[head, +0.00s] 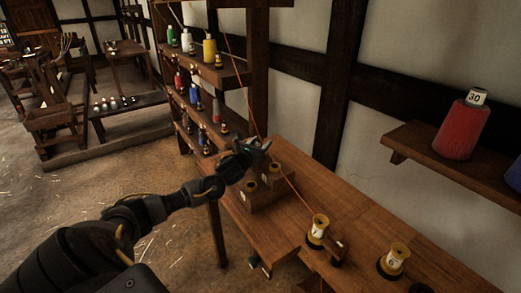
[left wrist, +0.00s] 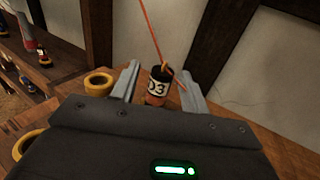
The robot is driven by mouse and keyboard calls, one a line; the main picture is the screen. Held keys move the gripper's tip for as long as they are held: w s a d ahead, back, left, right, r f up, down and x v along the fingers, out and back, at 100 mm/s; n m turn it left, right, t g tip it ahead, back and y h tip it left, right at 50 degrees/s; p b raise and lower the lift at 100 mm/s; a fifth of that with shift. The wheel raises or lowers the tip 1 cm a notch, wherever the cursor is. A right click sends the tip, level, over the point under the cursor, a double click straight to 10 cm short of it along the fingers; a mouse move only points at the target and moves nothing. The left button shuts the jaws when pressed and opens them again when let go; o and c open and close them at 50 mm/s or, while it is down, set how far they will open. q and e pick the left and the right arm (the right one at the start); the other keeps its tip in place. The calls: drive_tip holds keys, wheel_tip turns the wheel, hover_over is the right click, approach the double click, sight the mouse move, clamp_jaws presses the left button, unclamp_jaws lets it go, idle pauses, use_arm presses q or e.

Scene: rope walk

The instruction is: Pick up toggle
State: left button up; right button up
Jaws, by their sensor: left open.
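A small dark cylinder with a white "03" label (left wrist: 158,86), which looks like the toggle, stands in the left wrist view with an orange cord at its top. My left gripper (head: 262,146) is open above the stepped wooden block at the far end of the bench. In the left wrist view its two fingers (left wrist: 160,84) are on either side of the cylinder, with no clear grip on it. In the head view the gripper hides the cylinder. My right gripper is not in view.
The wooden block (head: 264,196) holds yellow-rimmed cups, one beside the left finger (left wrist: 98,84). Yellow spools marked 7 (head: 318,229) and 6 (head: 394,260) stand on the bench (head: 350,210). A rack (head: 228,78) of bobbins stands behind; a wall shelf (head: 440,155) holds a red cone (head: 461,130).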

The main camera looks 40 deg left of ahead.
use_arm(q)
drive_tip(key=shift+w, duration=0.1)
clamp_jaws()
idle(0.4)
drive_tip(key=shift+r+b, duration=0.45)
drive_tip(key=shift+r, duration=0.15)
drive_tip(key=s+a+r+b, duration=0.4)
drive_tip(key=s+r, duration=0.7)
drive_tip(key=s, duration=0.2)
drive_tip(key=shift+s+r, duration=0.2)
drive_tip(key=shift+r, duration=0.2)
